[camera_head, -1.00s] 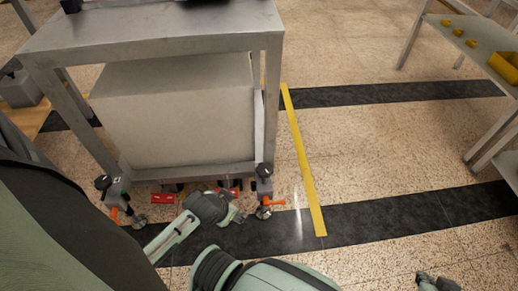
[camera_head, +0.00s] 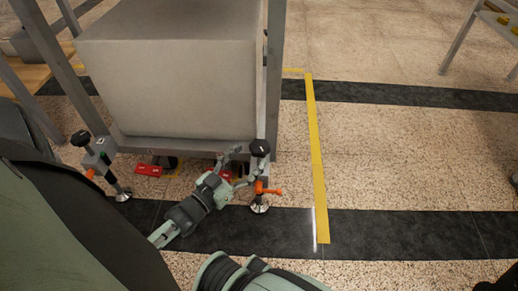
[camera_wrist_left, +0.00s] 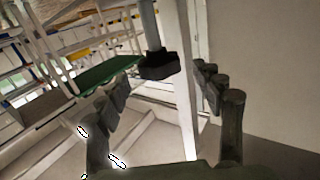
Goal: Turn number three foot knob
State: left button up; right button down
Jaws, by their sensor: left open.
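A black foot knob (camera_head: 260,147) tops the levelling foot at the right front corner of the metal frame. An orange lever (camera_head: 268,190) and a round metal pad are below it. Another black foot knob (camera_head: 80,138) stands at the left front corner. No number is readable on either. My left gripper (camera_head: 243,165) is open just left of the right knob's foot, fingers toward it. In the left wrist view the black knob (camera_wrist_left: 158,66) shows beyond and between the open fingers (camera_wrist_left: 163,80), apparently untouched. A sliver of what seems my right gripper (camera_head: 497,286) shows at the bottom right edge.
A large grey block (camera_head: 170,80) fills the frame above the feet. Red parts (camera_head: 148,169) lie low under the frame's front rail. A yellow floor strip (camera_head: 318,160) runs right of the frame, with open floor beyond. A table leg (camera_head: 458,45) stands upper right.

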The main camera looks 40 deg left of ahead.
aim_at(259, 146)
pick_arm(q)
jog(key=w+b, duration=0.1)
jog(key=w, duration=0.4)
jog(key=shift+d, duration=0.2)
jog(key=c, duration=1.2)
jog(key=shift+o, duration=0.2)
jog(key=shift+m+h, duration=0.3)
jog(key=shift+h, duration=0.2)
